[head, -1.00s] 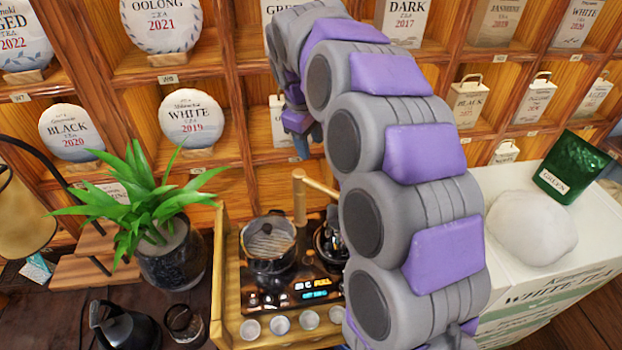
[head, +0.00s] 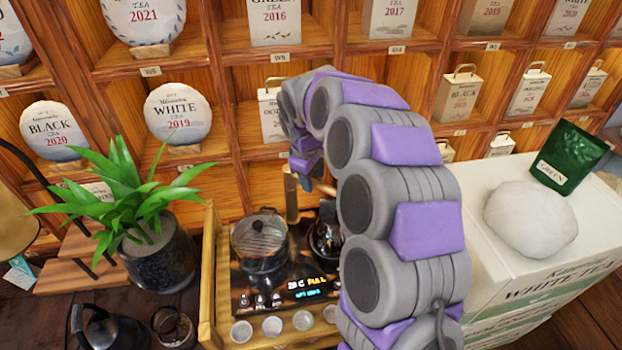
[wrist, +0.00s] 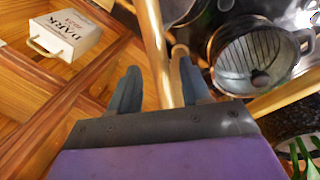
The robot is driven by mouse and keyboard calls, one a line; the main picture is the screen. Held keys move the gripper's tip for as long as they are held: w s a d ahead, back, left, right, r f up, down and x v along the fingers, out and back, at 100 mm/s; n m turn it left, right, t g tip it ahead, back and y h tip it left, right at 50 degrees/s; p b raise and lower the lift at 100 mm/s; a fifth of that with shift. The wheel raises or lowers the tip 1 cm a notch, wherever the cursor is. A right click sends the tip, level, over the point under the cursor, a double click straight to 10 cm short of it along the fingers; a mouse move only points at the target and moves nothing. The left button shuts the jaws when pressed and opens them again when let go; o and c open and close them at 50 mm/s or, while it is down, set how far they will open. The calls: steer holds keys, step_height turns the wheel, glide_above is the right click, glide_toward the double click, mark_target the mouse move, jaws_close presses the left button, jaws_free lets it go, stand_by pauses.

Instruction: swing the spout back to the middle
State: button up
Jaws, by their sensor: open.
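The tan, wood-like spout shows in the head view as an upright post (head: 291,195) behind the tea tray; my gripper (head: 308,180) hides its upper part. In the wrist view the spout's long bar (wrist: 154,45) runs down between the fingers of my gripper (wrist: 158,88). The fingers are open, one on each side of the bar, with a gap on the left. Whether the right finger touches it I cannot tell. A glass pot with a striped lid (head: 260,240) sits left of the spout, and a dark glass kettle (head: 325,238) sits right of it, partly behind my arm.
A wooden-edged tray (head: 208,270) holds the pots, a lit panel and several small cups. A potted plant (head: 155,250) and black kettle (head: 103,328) stand left. White boxes (head: 520,275) stand right. Shelves (head: 235,75) of tea packets rise close behind.

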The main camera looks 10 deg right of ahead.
steer(key=shift+d+f, duration=0.1)
steer(key=shift+d, duration=0.05)
steer(key=shift+a, duration=0.45)
steer(key=c, duration=0.5)
steer(key=shift+d, duration=0.15)
jaws_close()
